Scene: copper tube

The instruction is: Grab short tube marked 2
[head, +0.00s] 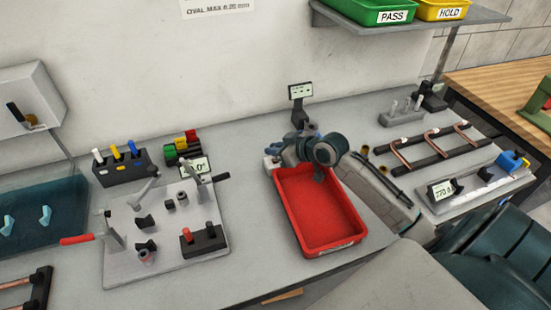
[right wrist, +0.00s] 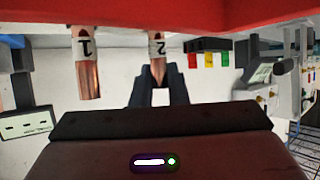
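The short tube marked 2 (right wrist: 157,50) is copper with a white label, at the top middle of the right wrist view. The label's digit appears upside down. A similar copper tube marked 1 (right wrist: 86,60) is to its left. The dark fingers of my right gripper (right wrist: 160,85) look parted, with a pale gap between them, and tube 2 lines up with that gap. I cannot tell whether they touch it. In the head view my right gripper (head: 287,147) is at the far edge of the red tray, and I cannot make out either tube there. My left gripper is out of view.
The red tray (head: 285,205) sits beside my right arm; a red surface also spans the top of the right wrist view. A small display (head: 300,91) stands behind. A fixture plate (head: 120,262) is at left, and a rack with bent copper tubes (head: 432,147) at right.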

